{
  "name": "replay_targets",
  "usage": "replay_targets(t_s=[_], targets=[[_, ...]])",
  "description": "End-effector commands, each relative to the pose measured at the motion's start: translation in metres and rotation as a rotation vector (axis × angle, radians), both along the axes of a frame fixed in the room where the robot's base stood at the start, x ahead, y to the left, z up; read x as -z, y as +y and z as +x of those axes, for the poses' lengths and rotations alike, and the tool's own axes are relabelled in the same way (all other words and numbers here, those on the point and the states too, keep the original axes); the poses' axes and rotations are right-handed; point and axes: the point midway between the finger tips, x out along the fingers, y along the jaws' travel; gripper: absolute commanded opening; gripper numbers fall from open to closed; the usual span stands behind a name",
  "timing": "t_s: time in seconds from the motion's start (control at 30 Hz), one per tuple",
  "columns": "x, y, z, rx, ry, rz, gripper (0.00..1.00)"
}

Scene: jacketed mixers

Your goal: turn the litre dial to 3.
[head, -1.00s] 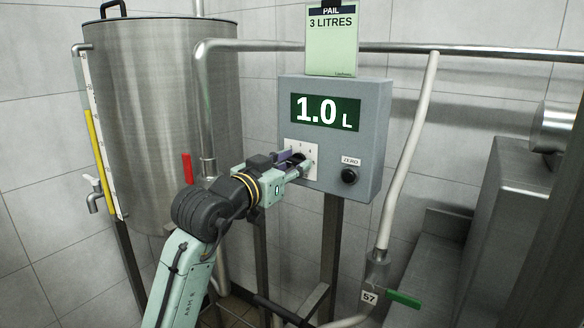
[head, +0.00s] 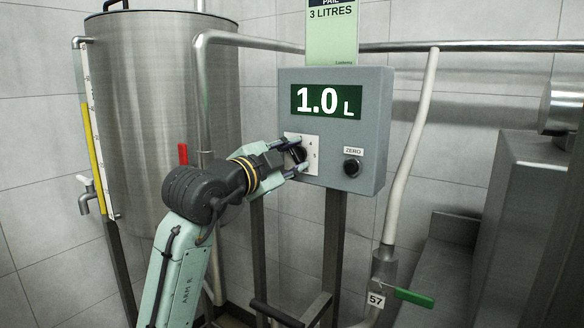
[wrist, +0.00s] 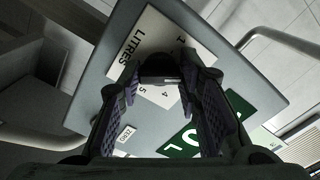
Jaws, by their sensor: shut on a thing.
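The litre dial (wrist: 160,66) is a dark round knob on a white plate (head: 312,166) marked LITRES, on the front of a grey control box (head: 370,120). My gripper (head: 297,157) is at the dial, and its two fingers are shut on it from opposite sides. In the wrist view the purple-padded fingers flank the dial. The numbers 1, 4 and 5 show on the plate there; the others are hidden by my gripper. Which number the dial points to I cannot tell. The green display (head: 326,101) reads 1.0 L.
A ZERO button (head: 352,167) sits right of the dial. A green card (head: 332,30) above the box says 3 LITRES. A steel tank (head: 160,110) stands left, with a red handle (head: 183,154). A pale hose (head: 409,150) and green valve lever (head: 413,298) are at right.

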Motion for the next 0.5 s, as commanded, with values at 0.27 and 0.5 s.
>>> replay_targets(t_s=[0.27, 0.5], targets=[[0.0021, -0.0006, -0.0002, 0.001, -0.143, 0.213, 0.04], [0.0011, -0.0005, -0.0005, 0.001, -0.245, 0.366, 0.04]])
